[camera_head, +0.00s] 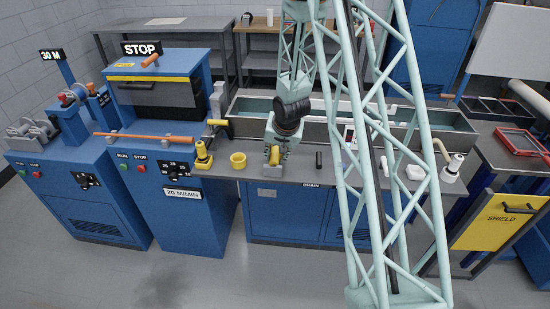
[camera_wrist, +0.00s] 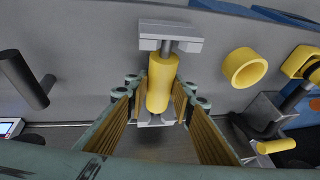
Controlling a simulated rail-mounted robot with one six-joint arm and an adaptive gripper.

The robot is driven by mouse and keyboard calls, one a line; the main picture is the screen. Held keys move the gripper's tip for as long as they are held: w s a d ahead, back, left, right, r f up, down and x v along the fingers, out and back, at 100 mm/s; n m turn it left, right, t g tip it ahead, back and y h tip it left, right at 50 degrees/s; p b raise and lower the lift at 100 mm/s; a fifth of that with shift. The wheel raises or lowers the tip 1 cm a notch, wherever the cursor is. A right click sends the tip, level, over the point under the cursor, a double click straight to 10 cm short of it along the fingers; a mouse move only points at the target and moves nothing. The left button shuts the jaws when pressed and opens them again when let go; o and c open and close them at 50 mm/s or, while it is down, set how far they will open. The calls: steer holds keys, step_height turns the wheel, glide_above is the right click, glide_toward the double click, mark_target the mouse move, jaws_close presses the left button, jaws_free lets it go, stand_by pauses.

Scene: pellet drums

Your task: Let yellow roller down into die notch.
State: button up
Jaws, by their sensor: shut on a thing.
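The yellow roller (camera_head: 275,155) is upright-looking between the fingers of my gripper (camera_head: 275,150), low over the grey bench. In the wrist view the roller (camera_wrist: 162,82) lies lengthwise between the ribbed fingers of my gripper (camera_wrist: 160,95), which is shut on it. A grey axle end shows at the roller's far end, over a pale grey block (camera_wrist: 185,43) that looks like the die's notched support. A second grey piece (camera_wrist: 153,121) shows at its near end. I cannot tell whether the axle rests in the notch or hangs above it.
A long trough (camera_head: 252,107) lies behind. Some bare bench lies between these things.

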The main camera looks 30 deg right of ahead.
mark_target(272, 156)
steer(key=shift+r, duration=0.15)
steer(key=shift+r+p, duration=2.85)
steer(key=shift+r, duration=2)
steer(key=shift+w+a+f+b, duration=0.15)
steer(key=shift+w+a+b, duration=0.15)
steer(key=shift+a, duration=0.35)
steer(key=a+f+n+y+b, duration=0.1)
steer(key=a+n+b, duration=0.1)
steer(key=a, duration=0.4)
steer(key=w+a+f+n+y+b, duration=0.1)
steer(key=a+f+n+b, duration=0.1)
steer(key=a, duration=0.4)
steer(key=a+f+n+y+b, duration=0.1)
steer(key=a+n+b, duration=0.1)
steer(key=a, duration=0.4)
steer(key=shift+w+a+f+n, duration=0.2)
steer(key=shift+w+a+n, duration=0.05)
steer(key=shift+n, duration=0.35)
steer(key=shift+s+a+f+n+g, duration=0.15)
steer(key=shift+a, duration=0.3)
steer(key=shift+s+a+f+n+g, duration=0.1)
steer(key=shift+s+a+n+g, duration=0.05)
steer(key=shift+a, duration=0.3)
steer(key=shift+w+r, duration=0.1)
